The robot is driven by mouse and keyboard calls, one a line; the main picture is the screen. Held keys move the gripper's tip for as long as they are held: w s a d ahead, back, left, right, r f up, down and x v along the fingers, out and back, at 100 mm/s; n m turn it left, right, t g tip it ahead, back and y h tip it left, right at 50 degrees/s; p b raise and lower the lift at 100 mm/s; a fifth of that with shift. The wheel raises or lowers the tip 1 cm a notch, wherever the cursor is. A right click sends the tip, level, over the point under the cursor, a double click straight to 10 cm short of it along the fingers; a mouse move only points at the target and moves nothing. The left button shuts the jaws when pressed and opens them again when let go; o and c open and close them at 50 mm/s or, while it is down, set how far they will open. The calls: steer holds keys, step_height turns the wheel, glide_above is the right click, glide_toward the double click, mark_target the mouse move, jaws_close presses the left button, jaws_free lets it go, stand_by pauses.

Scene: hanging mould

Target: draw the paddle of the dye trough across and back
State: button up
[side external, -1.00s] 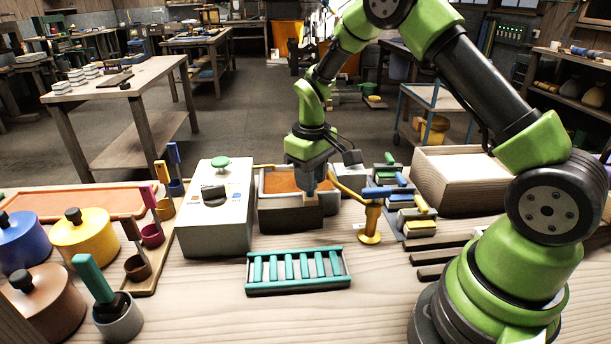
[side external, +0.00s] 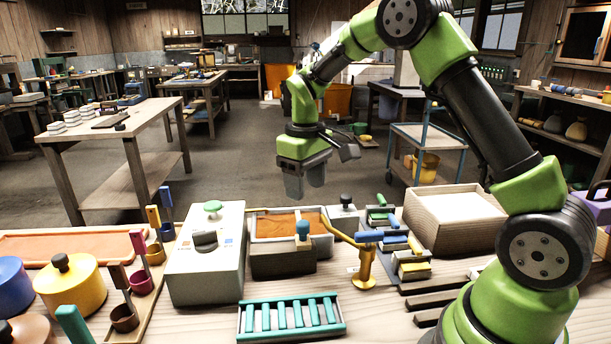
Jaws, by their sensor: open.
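The dye trough (side external: 327,240) is a grey-rimmed box on the bench, filled with orange dye. A short upright handle with a blue top (side external: 302,230), which looks like the paddle's, stands at the trough's near side, right of its middle. What lies below the handle is hard to make out. My gripper (side external: 305,188) hangs above and behind the trough, pointing down. Its two fingers are apart with nothing between them, and it is clear of the handle.
A pale control box (side external: 205,265) with a green button stands close left of the trough. A yellow spout on a post (side external: 367,268) is close on the right. A teal-slatted rack (side external: 291,317) lies in front. A wooden box (side external: 447,236) stands further right.

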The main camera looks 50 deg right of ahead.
mark_target(302, 223)
steer(key=shift+r, duration=0.85)
steer(key=f, duration=1)
steer(key=shift+w+a, duration=0.15)
steer(key=shift+a, duration=0.05)
jaws_close()
steer(key=shift+w+a, duration=0.1)
